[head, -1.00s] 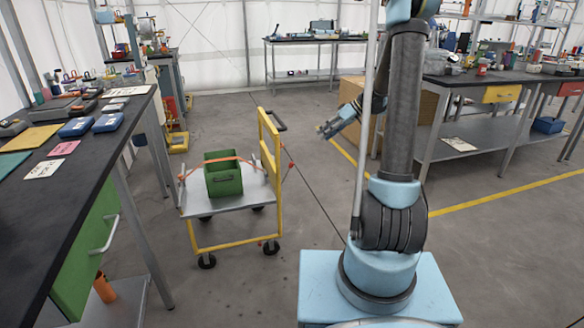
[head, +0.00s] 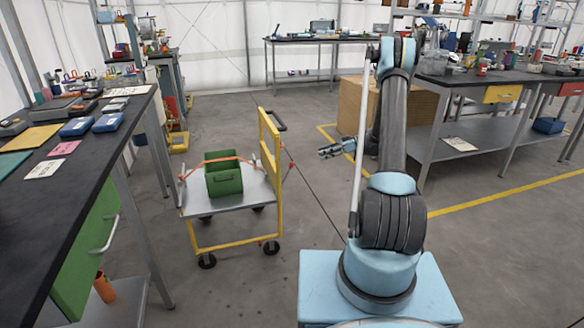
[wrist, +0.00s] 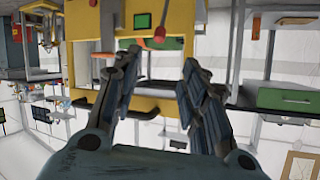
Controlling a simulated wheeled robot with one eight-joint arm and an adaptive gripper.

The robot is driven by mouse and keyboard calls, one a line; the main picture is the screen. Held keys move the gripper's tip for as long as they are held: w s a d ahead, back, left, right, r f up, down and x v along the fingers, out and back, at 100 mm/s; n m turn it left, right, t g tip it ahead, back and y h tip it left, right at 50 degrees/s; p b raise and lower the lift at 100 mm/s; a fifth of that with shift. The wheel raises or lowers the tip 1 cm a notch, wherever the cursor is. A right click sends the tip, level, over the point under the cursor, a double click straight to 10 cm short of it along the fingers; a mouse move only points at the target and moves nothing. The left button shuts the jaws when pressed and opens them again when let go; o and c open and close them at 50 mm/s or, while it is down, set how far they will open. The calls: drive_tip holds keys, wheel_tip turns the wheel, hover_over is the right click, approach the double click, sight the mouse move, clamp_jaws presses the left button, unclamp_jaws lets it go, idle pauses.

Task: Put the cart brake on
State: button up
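The cart (head: 228,205) stands on the floor left of my arm, with a grey deck, dark wheels and a yellow push frame (head: 271,180). A small red piece (head: 290,163) shows at the frame's right side. I cannot tell which part is the brake. My gripper (head: 322,150) is to the right of the cart, apart from it, pointing left. In the wrist view its two fingers (wrist: 157,85) are spread and nothing is between them. A yellow structure with a red knob (wrist: 158,34) shows beyond them.
A green bin (head: 223,182) with an orange strap sits on the cart. A dark bench (head: 60,215) stands at left, another bench (head: 470,85) at right, and a cardboard box (head: 355,103) behind my arm. A thin dark line (head: 318,200) slants from the cart toward my base. Floor between is open.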

sight(292, 165)
drive_tip(key=x, duration=1.7)
drive_tip(key=shift+a+f, duration=0.2)
drive_tip(key=shift+a, duration=0.15)
clamp_jaws()
